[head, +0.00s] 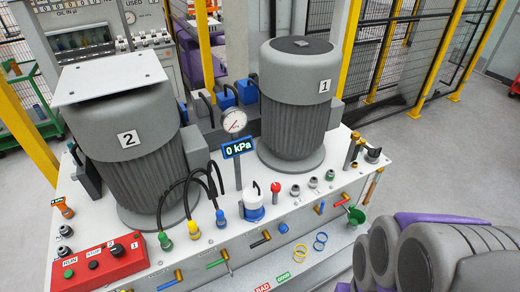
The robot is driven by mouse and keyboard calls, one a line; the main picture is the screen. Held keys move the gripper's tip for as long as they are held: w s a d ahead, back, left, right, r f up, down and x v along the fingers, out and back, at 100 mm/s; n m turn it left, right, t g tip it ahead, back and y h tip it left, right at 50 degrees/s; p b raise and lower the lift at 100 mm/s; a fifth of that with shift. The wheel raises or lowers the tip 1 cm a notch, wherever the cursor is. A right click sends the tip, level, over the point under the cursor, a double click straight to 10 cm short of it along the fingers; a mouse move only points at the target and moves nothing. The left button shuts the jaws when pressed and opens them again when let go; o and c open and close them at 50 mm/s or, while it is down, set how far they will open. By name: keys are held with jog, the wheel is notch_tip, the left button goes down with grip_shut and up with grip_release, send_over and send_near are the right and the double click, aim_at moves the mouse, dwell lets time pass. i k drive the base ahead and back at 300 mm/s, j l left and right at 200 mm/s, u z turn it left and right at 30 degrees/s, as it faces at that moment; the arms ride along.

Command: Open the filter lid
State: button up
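A small white-and-blue canister (253,203) stands upright on the white bench top, in front of the gauge post; it may be the filter, but I cannot tell for sure. Its top looks closed, and no separate lid can be made out at this size. Grey and purple links of my arm fill the lower right corner of the head view. My gripper is not in view, so nothing shows of its fingers or of what they hold.
Motors 2 (130,140) and 1 (297,105) stand on the bench (215,250). A pressure gauge (234,121) has a 0 kPa display (238,148). Floor at right is clear.

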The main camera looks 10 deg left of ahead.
aim_at(252, 196)
jog(key=i+u, duration=0.2)
jog(key=u, duration=0.2)
jog(key=i+u, duration=0.2)
jog(key=u, duration=0.15)
jog(key=i+l+u, duration=0.1)
jog(key=u, duration=0.3)
jog(key=i, duration=0.05)
